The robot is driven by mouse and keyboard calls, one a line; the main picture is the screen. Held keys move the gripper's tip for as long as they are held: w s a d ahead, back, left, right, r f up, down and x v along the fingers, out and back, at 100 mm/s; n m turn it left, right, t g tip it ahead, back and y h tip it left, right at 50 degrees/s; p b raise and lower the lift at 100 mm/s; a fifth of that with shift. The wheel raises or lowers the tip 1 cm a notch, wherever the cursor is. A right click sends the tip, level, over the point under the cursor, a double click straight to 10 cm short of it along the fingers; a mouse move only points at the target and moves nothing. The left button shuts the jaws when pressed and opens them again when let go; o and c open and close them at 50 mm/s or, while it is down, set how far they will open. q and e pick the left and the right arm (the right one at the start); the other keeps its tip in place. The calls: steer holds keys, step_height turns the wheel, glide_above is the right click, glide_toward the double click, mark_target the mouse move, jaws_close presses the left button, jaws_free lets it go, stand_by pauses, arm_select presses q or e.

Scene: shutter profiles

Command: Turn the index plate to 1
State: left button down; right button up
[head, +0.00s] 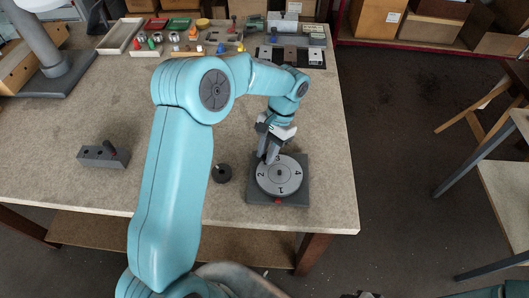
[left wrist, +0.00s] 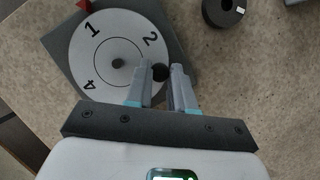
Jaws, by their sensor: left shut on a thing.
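The index plate (head: 287,182) is a round light-grey disc with black numerals and a centre stud, on a dark square base (head: 303,198) near the table's front right. A red pointer (head: 278,202) sits at the base's front edge, and the 1 lies close to it, nearly in line. In the left wrist view the disc (left wrist: 117,42) shows 1, 2 and 4. My left gripper (head: 268,159) is shut on the plate's small black knob (left wrist: 161,72) near the rim.
A black ring-shaped piece (head: 222,174) lies just left of the base. A grey block with holes (head: 103,155) lies further left. Trays and small parts line the table's back. The table (head: 60,125) is clear in between.

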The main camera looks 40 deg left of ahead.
arm_select(q)
steer(key=shift+w+d+m, duration=0.15)
steer(key=shift+w+m, duration=0.15)
steer(key=shift+m, duration=0.3)
steer(key=shift+y, duration=0.3)
steer(key=c, duration=1)
jaws_free()
steer(key=shift+w, duration=0.1)
steer(key=v, duration=1.6)
steer(key=shift+r+p, duration=0.25)
steer(key=shift+p, duration=0.15)
